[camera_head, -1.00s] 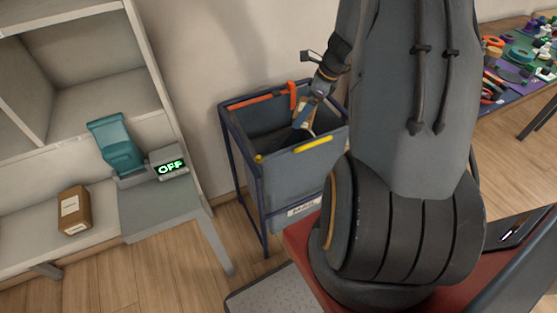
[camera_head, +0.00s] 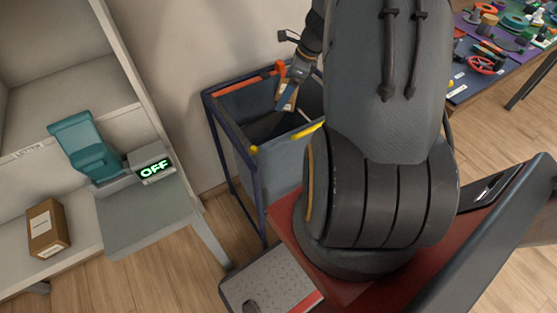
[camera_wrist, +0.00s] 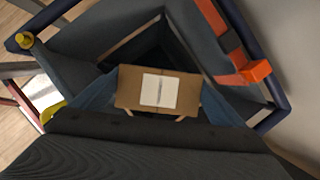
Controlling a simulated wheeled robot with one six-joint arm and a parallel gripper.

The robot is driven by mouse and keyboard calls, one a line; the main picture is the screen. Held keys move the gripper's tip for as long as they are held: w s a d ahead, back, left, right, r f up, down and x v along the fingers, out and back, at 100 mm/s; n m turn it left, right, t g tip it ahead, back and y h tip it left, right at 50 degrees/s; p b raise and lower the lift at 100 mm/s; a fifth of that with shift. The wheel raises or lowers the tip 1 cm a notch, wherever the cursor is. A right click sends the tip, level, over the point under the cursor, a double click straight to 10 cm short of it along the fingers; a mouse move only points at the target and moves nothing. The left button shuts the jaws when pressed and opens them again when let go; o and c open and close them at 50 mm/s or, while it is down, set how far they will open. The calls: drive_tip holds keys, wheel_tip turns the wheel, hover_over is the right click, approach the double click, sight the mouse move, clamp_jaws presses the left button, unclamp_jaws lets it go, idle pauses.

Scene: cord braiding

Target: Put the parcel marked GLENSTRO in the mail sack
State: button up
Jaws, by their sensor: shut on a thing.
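A brown parcel with a white label (camera_wrist: 159,91) is held between the blue fingers of my gripper (camera_wrist: 150,101). The writing on it is too small to read. In the head view my gripper (camera_head: 288,97) points down at the mouth of the mail sack, with the parcel (camera_head: 285,88) partly hidden by a finger. The mail sack (camera_head: 285,170) is a grey-blue bag in a dark blue frame, with orange and yellow clips on its rim. The wrist view looks down past the parcel into the dark sack (camera_wrist: 90,45). The parcel's exact height against the rim is unclear.
Another brown parcel (camera_head: 48,228) lies on the pale shelf unit (camera_head: 20,268) at the left. A teal device (camera_head: 85,148) stands beside a display (camera_head: 153,168) reading OFF. A table with tools (camera_head: 500,50) is at the far right. The wall is close behind the sack.

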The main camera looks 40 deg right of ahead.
drive_tip(key=shift+f+b, duration=0.45)
drive_tip(key=shift+f, duration=0.3)
drive_tip(key=o, duration=0.7)
drive_tip(key=shift+o, duration=0.2)
drive_tip(key=shift+r, duration=0.1)
drive_tip(key=v, duration=0.7)
drive_tip(key=shift+s+d+r, duration=0.1)
drive_tip(key=shift+r, duration=0.3)
